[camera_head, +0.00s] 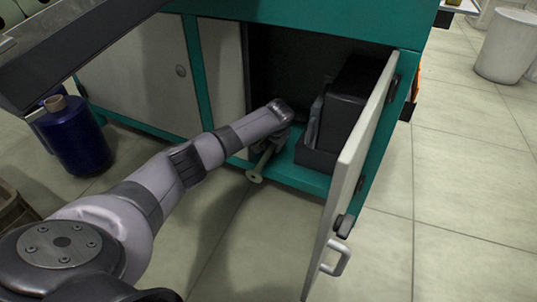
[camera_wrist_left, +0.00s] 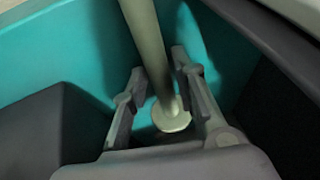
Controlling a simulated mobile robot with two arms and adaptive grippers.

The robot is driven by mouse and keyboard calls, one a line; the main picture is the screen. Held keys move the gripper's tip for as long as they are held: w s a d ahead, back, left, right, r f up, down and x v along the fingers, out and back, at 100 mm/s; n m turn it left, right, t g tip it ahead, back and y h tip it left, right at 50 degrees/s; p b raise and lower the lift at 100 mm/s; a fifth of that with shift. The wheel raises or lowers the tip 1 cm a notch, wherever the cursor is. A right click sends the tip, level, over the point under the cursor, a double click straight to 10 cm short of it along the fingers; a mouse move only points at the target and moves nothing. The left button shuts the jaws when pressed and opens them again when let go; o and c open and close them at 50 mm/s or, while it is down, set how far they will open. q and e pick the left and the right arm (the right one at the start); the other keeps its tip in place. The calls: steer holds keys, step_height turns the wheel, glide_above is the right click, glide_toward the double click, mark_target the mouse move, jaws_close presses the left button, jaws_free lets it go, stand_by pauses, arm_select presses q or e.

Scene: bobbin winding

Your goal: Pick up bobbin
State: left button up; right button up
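The bobbin is a pale, long thin rod with a round disc at its end. In the head view its disc end (camera_head: 255,178) sticks out of the open cabinet, over the lower front edge. My left gripper (camera_head: 270,148) is at the cabinet opening, over the bobbin, and its fingers are mostly hidden by my wrist. In the left wrist view the bobbin (camera_wrist_left: 146,42) runs between the two fingers of my left gripper (camera_wrist_left: 158,68). The fingers are apart, with gaps visible beside the rod. My right gripper is not in view.
The teal cabinet (camera_head: 305,180) has its white door (camera_head: 352,160) swung open on the right. A black box (camera_head: 350,100) in a dark tray (camera_head: 316,158) stands inside, right of my gripper. A blue spool (camera_head: 75,140) stands at left.

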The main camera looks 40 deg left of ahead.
arm_select(q)
jaws_close()
